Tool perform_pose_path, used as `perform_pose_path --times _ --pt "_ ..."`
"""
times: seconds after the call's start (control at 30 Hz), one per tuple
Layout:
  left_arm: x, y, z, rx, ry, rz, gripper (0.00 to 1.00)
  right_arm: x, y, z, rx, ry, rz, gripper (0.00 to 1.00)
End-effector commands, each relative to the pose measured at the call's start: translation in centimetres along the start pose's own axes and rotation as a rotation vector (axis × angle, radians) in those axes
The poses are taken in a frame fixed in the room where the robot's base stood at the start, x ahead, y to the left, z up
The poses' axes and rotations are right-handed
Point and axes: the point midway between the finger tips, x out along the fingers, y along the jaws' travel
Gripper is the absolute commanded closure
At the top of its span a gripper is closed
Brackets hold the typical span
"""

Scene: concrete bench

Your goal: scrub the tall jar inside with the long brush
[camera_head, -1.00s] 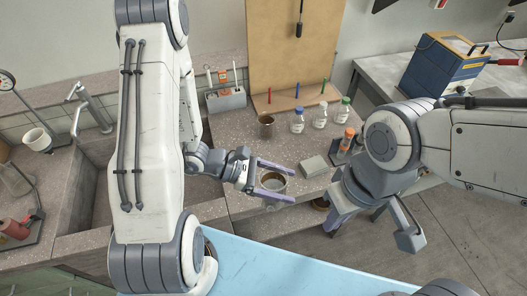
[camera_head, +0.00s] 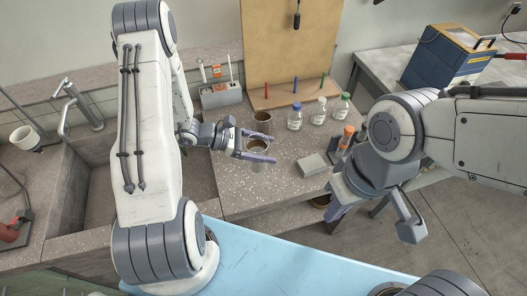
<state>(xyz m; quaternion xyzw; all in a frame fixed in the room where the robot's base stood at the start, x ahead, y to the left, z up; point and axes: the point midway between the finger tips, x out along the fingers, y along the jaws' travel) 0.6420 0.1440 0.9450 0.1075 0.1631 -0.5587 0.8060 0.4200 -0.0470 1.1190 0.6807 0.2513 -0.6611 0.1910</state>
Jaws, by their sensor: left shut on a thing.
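My left gripper (camera_head: 275,147) is over the bench right of the sink, shut on a small metallic jar (camera_head: 257,165) with its open mouth up. Its two purple-grey fingers pass on either side of the jar. A similar brown metal jar (camera_head: 262,122) stands just behind it. I cannot tell which jar is the tall one. A grey caddy (camera_head: 221,95) holds upright thin-handled tools that may include the long brush; their lower ends are hidden.
Capped bottles (camera_head: 320,112) stand right of the jars, before a wooden pegboard (camera_head: 285,97). A grey block (camera_head: 312,165) lies on the bench near an orange-capped tube (camera_head: 347,135). The sink (camera_head: 100,185) is left of the bench.

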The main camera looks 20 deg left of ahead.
Motion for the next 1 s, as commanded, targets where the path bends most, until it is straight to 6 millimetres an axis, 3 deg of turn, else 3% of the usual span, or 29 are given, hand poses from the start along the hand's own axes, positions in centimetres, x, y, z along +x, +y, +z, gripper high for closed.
perform_pose_path --times 0.17,0.53,0.97,1.0 --pt "0.1 1.5 -0.9 0.001 -0.002 -0.001 0.97 -0.4 0.0 0.0 0.000 0.000 0.000 1.00" --pt "1.5 1.6 -4.4 -0.001 -0.002 -0.002 0.97 -1.5 -0.1 -0.1 0.001 0.000 0.000 1.00" --pt "1.8 1.6 -5.1 0.001 -0.001 -0.001 0.97 -1.0 -0.1 -0.1 0.001 0.000 0.000 1.00" --pt "1.8 1.6 -5.0 0.001 0.000 -0.001 0.04 -1.1 -0.1 -0.1 0.001 0.000 0.000 1.00"
